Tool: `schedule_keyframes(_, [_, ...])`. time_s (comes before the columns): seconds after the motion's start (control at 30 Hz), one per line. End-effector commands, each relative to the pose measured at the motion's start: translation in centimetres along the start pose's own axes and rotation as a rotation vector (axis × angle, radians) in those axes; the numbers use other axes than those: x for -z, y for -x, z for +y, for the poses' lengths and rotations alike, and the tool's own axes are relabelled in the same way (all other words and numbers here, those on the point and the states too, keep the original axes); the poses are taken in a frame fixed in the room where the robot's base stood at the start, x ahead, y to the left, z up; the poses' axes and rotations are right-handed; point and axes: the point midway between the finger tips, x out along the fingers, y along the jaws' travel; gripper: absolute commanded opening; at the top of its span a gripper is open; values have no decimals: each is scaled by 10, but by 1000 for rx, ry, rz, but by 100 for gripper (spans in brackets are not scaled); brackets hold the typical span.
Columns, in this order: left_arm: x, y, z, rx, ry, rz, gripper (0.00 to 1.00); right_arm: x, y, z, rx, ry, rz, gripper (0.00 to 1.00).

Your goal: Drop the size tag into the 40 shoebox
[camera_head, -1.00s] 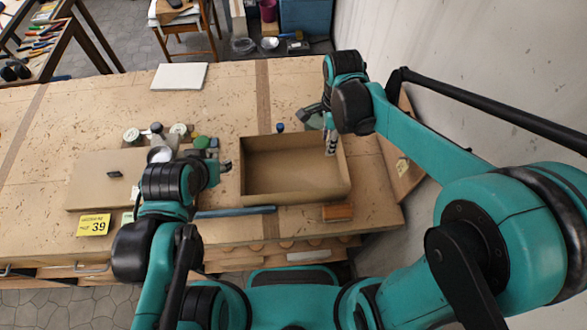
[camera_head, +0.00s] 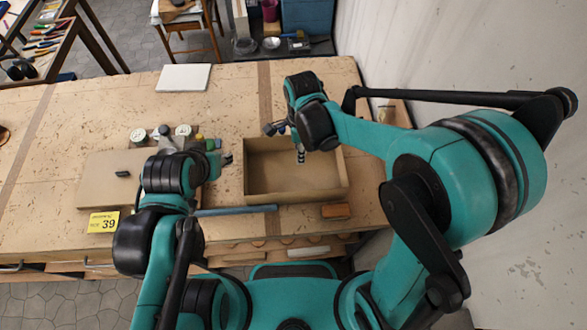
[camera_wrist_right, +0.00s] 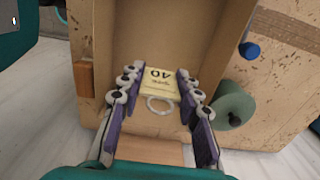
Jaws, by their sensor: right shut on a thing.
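The size tag (camera_wrist_right: 158,82) is a small cream card reading 40, upside down in the right wrist view, with a pale ring at its lower edge. My right gripper (camera_wrist_right: 157,100) is shut on it. The shoebox interior also shows in the right wrist view (camera_wrist_right: 200,45). No size label shows on this open box. My left gripper (camera_head: 224,160) is just left of the box; its finger opening is unclear.
A flat cardboard piece (camera_head: 100,165) with a yellow 39 card (camera_head: 103,222) lies at left. Several jars (camera_head: 139,136) stand beside my left arm. A blue bar (camera_head: 237,210) and a brown block (camera_head: 335,211) lie before the box. A white slab (camera_head: 184,77) lies farther back.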

Motion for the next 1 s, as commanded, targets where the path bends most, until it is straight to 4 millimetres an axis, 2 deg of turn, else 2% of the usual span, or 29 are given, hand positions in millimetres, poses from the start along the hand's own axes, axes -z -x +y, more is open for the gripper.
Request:
schedule_keyframes(0.2, [-14,-19,0,0,0,0,40,0,-29,0,0,0,0,25])
schedule_keyframes(0.4, [-22,-31,0,0,0,0,40,1,-50,0,0,0,0,25])
schedule_keyframes(0.73, [-23,-31,0,0,0,0,40,1,-52,0,0,0,0,25])
schedule_keyframes(0.77, [-23,-31,0,0,0,0,40,1,-52,0,0,0,0,38])
schedule_keyframes(0.83, [-23,-31,0,0,0,0,40,1,-52,0,0,0,0,57])
schedule_keyframes(1.0, [-23,-32,0,0,0,0,40,1,-52,0,0,0,0,57])
